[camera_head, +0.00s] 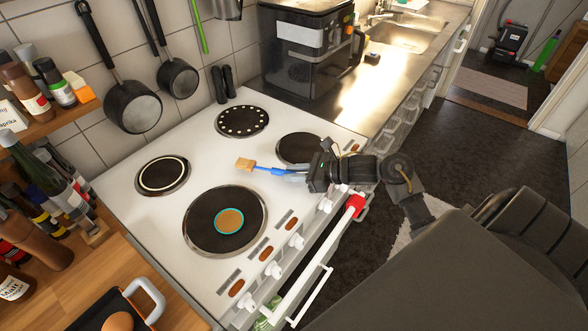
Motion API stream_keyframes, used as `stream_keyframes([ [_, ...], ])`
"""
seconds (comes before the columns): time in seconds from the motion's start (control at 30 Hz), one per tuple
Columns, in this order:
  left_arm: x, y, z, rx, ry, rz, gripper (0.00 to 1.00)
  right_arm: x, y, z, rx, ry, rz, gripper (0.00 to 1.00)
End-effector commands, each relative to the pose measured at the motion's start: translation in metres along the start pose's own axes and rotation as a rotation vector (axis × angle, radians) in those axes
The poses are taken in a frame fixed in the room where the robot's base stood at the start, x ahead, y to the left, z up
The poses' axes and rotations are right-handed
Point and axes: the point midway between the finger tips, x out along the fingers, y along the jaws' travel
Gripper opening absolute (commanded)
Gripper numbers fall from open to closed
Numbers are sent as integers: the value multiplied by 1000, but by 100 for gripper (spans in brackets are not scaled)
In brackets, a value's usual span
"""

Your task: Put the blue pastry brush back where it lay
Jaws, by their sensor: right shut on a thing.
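The blue pastry brush (270,170) has a blue handle and a tan bristle head that points left. It is over the white cooker top (180,205), between the round hotplates. My right gripper (294,175) comes in from the right and is shut on the handle end of the brush. I cannot tell whether the brush touches the cooker top or is held just above it. The gripper hides the end of the handle. My left gripper is not in view.
A teal-rimmed tan disc (230,221) sits on the large front hotplate. A black air fryer (306,50) stands on the counter behind. Pans (133,106) hang on the wall at left. Bottles (40,170) and a tray holding an egg (104,313) are at left.

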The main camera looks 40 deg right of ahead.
Motion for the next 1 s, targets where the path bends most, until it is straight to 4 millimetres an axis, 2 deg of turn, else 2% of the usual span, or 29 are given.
stream_keyframes([
  [1.0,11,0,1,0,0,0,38,4,0,-10,-1,0,0,0],
])
